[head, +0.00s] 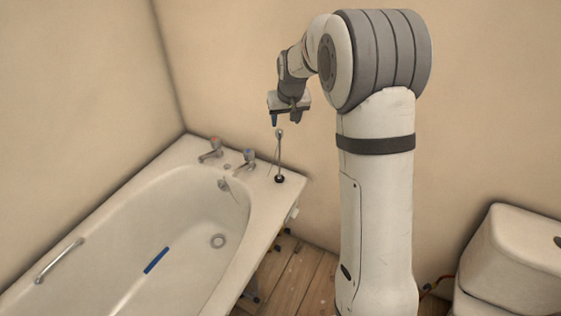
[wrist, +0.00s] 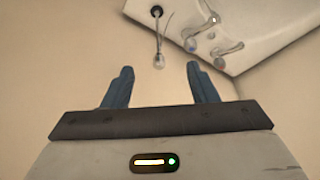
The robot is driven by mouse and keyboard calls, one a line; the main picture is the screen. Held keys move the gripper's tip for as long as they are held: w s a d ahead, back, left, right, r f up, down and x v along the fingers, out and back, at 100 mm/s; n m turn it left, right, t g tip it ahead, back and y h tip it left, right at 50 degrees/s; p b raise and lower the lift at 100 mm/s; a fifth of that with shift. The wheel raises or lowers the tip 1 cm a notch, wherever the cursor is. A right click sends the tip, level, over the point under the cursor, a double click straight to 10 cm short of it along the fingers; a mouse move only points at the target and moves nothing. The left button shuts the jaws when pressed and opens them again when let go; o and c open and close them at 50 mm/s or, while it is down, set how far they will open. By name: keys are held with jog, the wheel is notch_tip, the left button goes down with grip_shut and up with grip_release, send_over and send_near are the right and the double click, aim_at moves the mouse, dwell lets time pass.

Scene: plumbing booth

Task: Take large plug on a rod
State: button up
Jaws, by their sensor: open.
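The large plug on a rod (head: 279,178) stands upright on the corner of the bath rim, its dark round base on the rim and its thin rod rising to a pale knob. In the wrist view the rod's pale knob (wrist: 158,62) shows ahead of the fingers, roughly between them, with the dark base (wrist: 156,11) at the top edge. My gripper (head: 275,120) hangs just above the knob in the head view. In the wrist view its two blue fingers (wrist: 160,80) are apart with nothing between them. I see no contact with the plug.
Two taps (head: 246,160) stand on the bath rim left of the plug. The white bath (head: 275,200) holds a blue strip (head: 156,260) on its floor. Walls stand close behind. A white toilet (head: 515,255) is at the right.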

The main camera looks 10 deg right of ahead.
send_over(279, 136)
jog(key=s, duration=0.2)
jog(key=f, duration=1.1)
jog(key=shift+w+d, duration=0.2)
jog(key=shift+w, duration=0.05)
jog(key=shift+t, duration=0.3)
jog(key=x, duration=0.8)
jog(key=shift+w+p, duration=0.25)
jog(key=shift+p, duration=0.1)
grip_shut()
